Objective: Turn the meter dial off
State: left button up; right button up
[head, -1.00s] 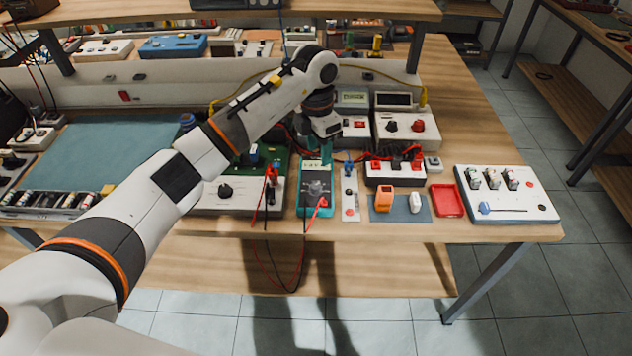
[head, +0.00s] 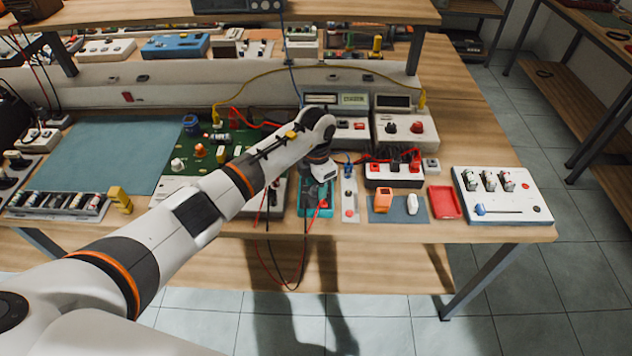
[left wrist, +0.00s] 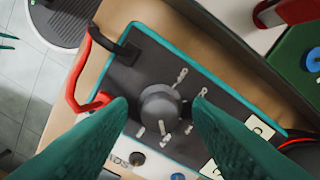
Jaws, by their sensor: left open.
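The meter (head: 309,208) is a teal-edged, dark-faced unit near the table's front edge in the head view, partly hidden by my left arm. Its round grey dial (left wrist: 160,106) shows in the left wrist view, with pale marks around it; my wrist hides the dial in the head view. My left gripper (head: 321,176) is over the meter. In the left wrist view its two green fingers are apart, one on each side of the dial. I cannot tell whether they touch it. Red and black leads (left wrist: 80,85) plug into the meter. My right gripper is not in view.
A strip with a red button (head: 349,197) stands just right of the meter. Beyond it are a black-and-white terminal box (head: 393,180), a red tray (head: 445,202) and a white switch panel (head: 520,212). A green circuit board (head: 205,150) lies to the left. Leads hang over the front edge.

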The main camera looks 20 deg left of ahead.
pick_arm(q)
jog(key=c, duration=1)
